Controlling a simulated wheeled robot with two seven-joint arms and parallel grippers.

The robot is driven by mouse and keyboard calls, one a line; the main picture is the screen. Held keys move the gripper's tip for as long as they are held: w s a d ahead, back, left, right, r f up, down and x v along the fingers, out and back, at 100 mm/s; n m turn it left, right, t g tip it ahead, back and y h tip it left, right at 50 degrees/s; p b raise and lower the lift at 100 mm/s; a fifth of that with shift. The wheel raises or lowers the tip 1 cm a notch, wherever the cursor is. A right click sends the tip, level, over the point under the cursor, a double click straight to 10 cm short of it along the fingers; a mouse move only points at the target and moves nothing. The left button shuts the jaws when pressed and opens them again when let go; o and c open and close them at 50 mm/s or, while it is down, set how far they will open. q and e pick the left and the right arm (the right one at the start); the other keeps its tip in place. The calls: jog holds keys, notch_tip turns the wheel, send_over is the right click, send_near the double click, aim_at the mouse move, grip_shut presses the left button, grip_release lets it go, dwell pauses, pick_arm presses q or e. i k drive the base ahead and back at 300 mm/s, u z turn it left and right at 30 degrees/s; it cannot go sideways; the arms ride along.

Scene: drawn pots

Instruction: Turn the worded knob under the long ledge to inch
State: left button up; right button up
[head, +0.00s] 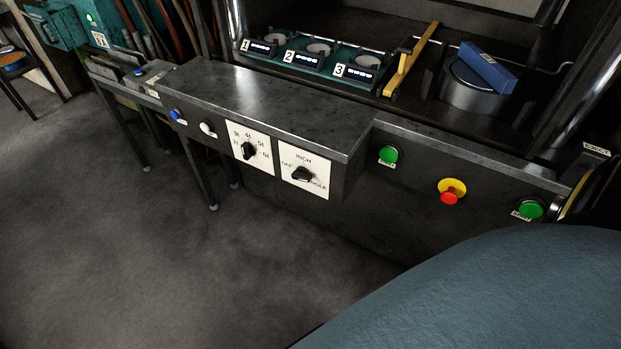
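The worded knob (302,174) is a black selector on a white plate at the right end of the front face under the long grey ledge (275,105). Its plate reads INCH at the top, OFF at the left and a word ending in NGLE at the lower right, partly covered by the knob. The knob's pointer is too small to read for certain. A second black knob (249,151) sits to its left on a plate with numbers. Neither of my grippers is in view.
Left of the plates are a white button (208,128) and a blue button (177,115). A green button (388,155) and a red button on yellow (449,197) are to the right. A large blue-grey shape (500,290) fills the lower right. Floor in front is clear.

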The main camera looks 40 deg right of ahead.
aim_at(301, 173)
jog(key=z, duration=0.85)
jog(key=i, duration=0.85)
jog(key=z, duration=2.75)
jog(key=k, duration=1)
jog(key=u, duration=1.95)
